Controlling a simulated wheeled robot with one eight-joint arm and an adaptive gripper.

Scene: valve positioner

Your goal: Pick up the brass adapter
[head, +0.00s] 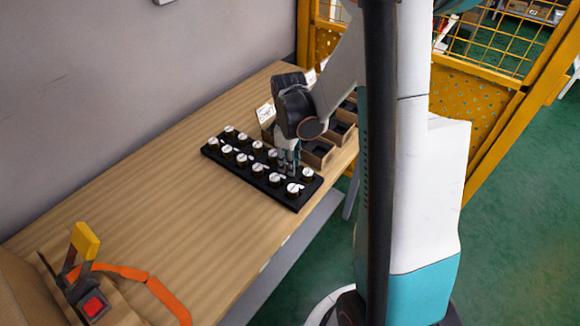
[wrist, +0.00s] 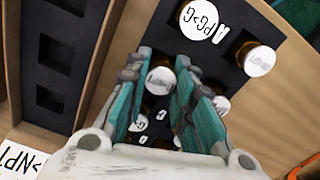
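Several round parts with white labelled tops and dark or brassy sides stand in a black rack (head: 240,172) on the bench. I cannot tell by its label which one is the brass adapter. In the wrist view, one white-topped part (wrist: 161,80) with a brassy side sits between my fingers. My gripper (head: 288,168) points down over the right part of the rack. In the wrist view, its teal fingers (wrist: 163,85) stand apart on both sides of that part, and I see no firm contact. My fingers and hand hide some neighbouring parts.
Wooden boxes with dark compartments (head: 318,150) stand right behind the rack, close to my gripper. A part labelled PG>G (wrist: 200,20) and another part (wrist: 258,60) stand nearby. An orange strap (head: 135,274) lies at the near left. The bench middle is clear.

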